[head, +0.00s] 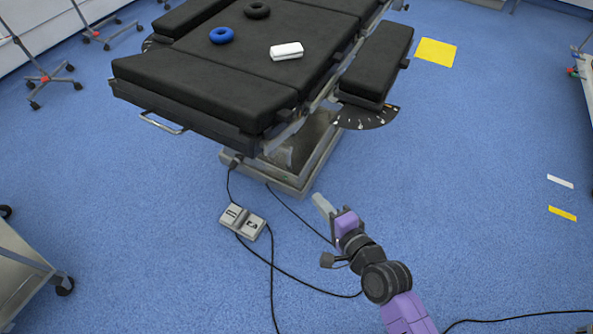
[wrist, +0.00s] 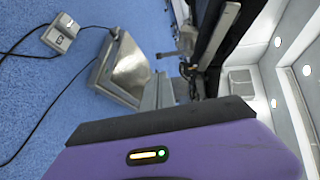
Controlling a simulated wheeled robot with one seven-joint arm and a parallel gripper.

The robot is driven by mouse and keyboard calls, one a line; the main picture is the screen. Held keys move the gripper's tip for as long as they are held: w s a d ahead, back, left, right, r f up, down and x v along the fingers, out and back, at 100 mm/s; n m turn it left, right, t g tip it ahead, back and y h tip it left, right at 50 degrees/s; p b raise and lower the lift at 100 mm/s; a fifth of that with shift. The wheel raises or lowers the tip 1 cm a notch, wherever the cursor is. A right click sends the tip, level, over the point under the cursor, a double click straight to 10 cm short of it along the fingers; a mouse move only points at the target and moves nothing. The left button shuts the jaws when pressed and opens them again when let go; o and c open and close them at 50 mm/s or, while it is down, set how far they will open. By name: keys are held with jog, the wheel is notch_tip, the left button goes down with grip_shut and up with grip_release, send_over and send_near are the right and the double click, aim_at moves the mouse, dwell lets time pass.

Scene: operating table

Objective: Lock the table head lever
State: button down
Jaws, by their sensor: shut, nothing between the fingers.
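The operating table (head: 190,92) has black pads and stands at the upper middle of the head view. A silver bar handle (head: 162,124) sticks out under its near left end. I cannot tell whether this is the head lever, and no other lever is clear. My gripper (head: 322,204) is shut and empty, low in front of the table base (head: 290,165) and apart from the table. In the wrist view the purple gripper body fills the bottom, the metal base (wrist: 122,68) is at left of centre and the table's dark side (wrist: 213,35) is above.
A foot pedal (head: 242,221) with black cables lies on the blue floor left of my gripper. A blue ring (head: 222,35), a black ring (head: 257,10) and a white box (head: 286,51) lie on the table. A metal cart (head: 25,275) stands at left. Floor at right is mostly clear.

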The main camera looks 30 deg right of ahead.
jog(key=b, duration=0.1)
send_near(290, 164)
jog(key=x, duration=0.5)
jog(key=shift+w+f, duration=0.15)
jog(key=shift+f, duration=0.1)
jog(key=shift+w, duration=0.55)
